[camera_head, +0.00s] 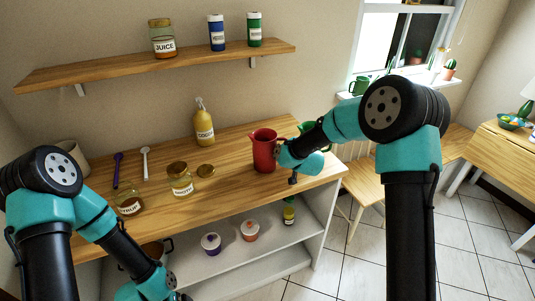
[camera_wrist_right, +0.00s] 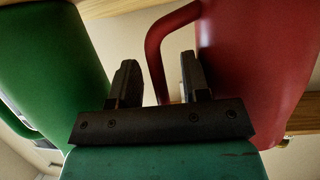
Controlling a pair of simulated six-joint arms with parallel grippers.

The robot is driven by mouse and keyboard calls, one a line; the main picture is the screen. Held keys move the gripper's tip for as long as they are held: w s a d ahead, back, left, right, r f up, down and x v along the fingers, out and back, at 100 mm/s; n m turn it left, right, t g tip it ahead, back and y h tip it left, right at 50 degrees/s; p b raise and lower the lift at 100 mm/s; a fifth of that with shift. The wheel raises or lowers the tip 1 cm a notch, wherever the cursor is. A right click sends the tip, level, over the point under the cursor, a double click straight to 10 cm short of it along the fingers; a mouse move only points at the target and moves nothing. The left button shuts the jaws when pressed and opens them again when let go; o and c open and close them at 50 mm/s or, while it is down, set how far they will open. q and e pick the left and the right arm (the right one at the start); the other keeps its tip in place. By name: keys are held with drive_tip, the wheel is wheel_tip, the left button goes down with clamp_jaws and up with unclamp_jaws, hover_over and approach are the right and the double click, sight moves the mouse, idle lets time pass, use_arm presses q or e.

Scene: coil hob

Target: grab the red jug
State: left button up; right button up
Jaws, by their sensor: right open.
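The red jug (camera_head: 264,155) stands upright near the right end of the wooden counter, its handle toward my right arm. In the right wrist view the red jug (camera_wrist_right: 258,60) fills the right side, and its curved handle shows between the two finger lines. My right gripper (camera_wrist_right: 157,68) is open, close to the handle; I cannot tell whether the fingers reach around it. In the head view my right wrist hides the fingers. My left arm is low at the front left, its fingers out of view.
A green jug (camera_wrist_right: 55,70) is close on the other side of my right gripper, mostly hidden in the head view. A yellow bottle (camera_head: 204,126) stands behind left of the red jug. Jars (camera_head: 180,181) stand further left. The counter (camera_head: 228,188) is clear in front left of the red jug.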

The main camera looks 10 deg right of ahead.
drive_tip(key=shift+c, duration=0.4)
clamp_jaws()
drive_tip(key=shift+r, duration=0.1)
idle(0.9)
